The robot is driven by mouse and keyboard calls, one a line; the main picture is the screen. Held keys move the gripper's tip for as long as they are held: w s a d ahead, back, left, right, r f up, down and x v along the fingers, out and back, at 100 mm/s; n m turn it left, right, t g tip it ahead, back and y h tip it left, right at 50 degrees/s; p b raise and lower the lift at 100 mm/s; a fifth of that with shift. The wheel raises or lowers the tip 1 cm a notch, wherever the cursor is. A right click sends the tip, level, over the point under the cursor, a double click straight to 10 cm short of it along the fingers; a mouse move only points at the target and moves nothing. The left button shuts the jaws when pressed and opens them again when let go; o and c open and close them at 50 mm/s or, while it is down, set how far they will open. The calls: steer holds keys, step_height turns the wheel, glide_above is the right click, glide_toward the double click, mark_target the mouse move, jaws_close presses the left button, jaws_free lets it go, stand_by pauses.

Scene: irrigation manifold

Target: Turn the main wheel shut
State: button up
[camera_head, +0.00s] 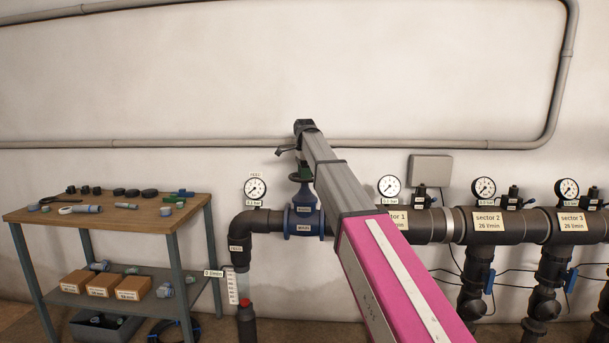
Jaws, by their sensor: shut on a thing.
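The main valve (303,218) is a blue flanged body in the dark pipe, left of centre, with a green and dark stem part (303,173) above it. The main wheel is almost wholly hidden behind my arm, so I cannot tell its angle. My gripper (286,150) is at the far end of my grey and pink arm, just above the valve. Only a small dark part of it shows at the arm's left edge. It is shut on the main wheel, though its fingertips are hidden.
A gauge (255,188) stands left of the valve, and another gauge (388,188) right of it. Sector pipes with labels (488,222) run right. A workbench (125,222) with loose fittings stands at left. A clear tube with a red float (244,303) hangs below the elbow.

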steer(key=m, duration=0.5)
steer(key=shift+w+r+m, duration=0.1)
steer(key=shift+w+m, duration=0.05)
steer(key=shift+m, duration=0.25)
stand_by(0.3)
steer(key=o, duration=0.6)
step_height(320, 180, up, 11)
steer(key=shift+f, duration=0.1)
steer(key=shift+s, duration=0.2)
